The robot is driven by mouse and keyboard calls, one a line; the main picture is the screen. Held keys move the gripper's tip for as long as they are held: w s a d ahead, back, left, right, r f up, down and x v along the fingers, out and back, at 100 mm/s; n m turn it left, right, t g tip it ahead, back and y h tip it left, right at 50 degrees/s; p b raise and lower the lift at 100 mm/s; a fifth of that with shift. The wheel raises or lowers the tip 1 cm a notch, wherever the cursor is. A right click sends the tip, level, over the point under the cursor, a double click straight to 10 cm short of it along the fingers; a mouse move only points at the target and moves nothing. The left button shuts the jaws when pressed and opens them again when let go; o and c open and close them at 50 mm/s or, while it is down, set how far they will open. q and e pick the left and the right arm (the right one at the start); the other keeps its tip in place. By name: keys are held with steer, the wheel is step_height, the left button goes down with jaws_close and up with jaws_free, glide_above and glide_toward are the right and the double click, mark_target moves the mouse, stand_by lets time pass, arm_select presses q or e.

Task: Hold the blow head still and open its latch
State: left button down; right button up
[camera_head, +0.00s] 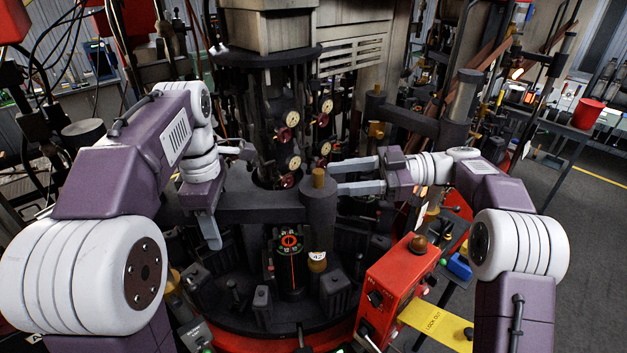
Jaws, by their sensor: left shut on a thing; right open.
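The blow head (321,212) is a dark upright cylinder at the end of a dark horizontal arm (265,207), in the middle of the head view. A brass knob (318,178) stands on top of it; I cannot tell for sure whether this is the latch. My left gripper (226,190) is shut on the blow head's arm, left of the cylinder, with one finger in front and one behind. My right gripper (337,178) is open, its two fingers pointing left, close to the right of the knob. Whether they touch the knob or cylinder is unclear.
Below stands a dark mould (290,265) with a red-ringed top, among several dark blocks on a round table. A dark column with valves and gauges (290,120) rises behind.

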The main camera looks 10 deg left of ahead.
steer(key=d, duration=0.3)
steer(key=shift+w+d+r, duration=0.15)
steer(key=shift+w+d, duration=0.15)
steer(key=shift+d, duration=0.05)
arm_select(q)
steer(key=c, duration=0.6)
jaws_free()
steer(key=shift+c, duration=0.2)
step_height(320, 180, up, 9)
steer(key=shift+p, duration=1.15)
arm_select(e)
step_height(320, 180, up, 2)
steer(key=shift+r, duration=0.15)
